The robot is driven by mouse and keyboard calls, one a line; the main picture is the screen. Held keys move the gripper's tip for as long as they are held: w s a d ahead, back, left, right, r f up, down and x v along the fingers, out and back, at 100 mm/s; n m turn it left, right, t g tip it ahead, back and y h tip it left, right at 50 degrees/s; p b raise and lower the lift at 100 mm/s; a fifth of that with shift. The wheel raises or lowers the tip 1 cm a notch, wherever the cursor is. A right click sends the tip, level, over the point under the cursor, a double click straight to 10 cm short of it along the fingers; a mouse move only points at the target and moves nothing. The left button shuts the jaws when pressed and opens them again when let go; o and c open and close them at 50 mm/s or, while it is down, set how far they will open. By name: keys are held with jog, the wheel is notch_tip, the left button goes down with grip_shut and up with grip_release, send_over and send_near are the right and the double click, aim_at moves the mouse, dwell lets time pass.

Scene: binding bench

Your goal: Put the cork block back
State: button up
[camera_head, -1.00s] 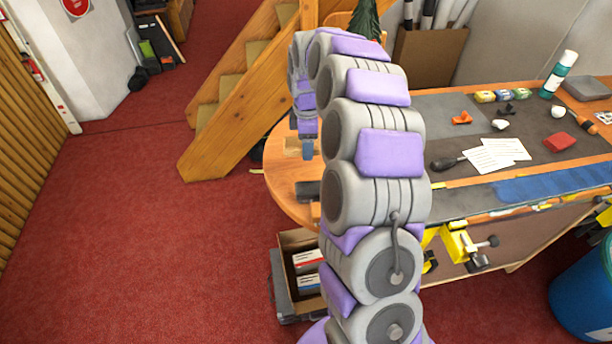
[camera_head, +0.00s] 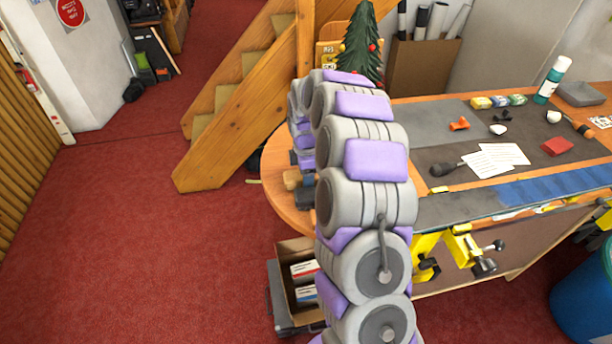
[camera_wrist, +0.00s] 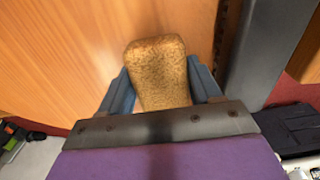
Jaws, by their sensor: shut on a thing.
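The cork block (camera_wrist: 158,72) is a speckled tan piece with rounded corners, seen in the wrist view. My gripper (camera_wrist: 160,80) is shut on it, with a blue finger on each side. The block sticks out beyond the fingers, in front of a wooden surface. In the head view, my arm hides most of the gripper. A small tan shape (camera_head: 292,179) shows by the arm's far end, over the round wooden table end (camera_head: 275,165); I cannot tell for sure that it is the block. The contact between block and wood cannot be made out.
The bench at right holds a dark-handled tool (camera_head: 445,168), white cards (camera_head: 495,158), a red block (camera_head: 557,146) and a glue bottle (camera_head: 552,80). A wooden staircase (camera_head: 235,110) stands behind the round end. An open box (camera_head: 294,248) is below. Red floor at left is clear.

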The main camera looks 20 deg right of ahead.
jog(key=shift+a+r, duration=0.1)
jog(key=o, duration=0.6)
jog(key=shift+o, duration=0.7)
jog(key=shift+d, duration=0.3)
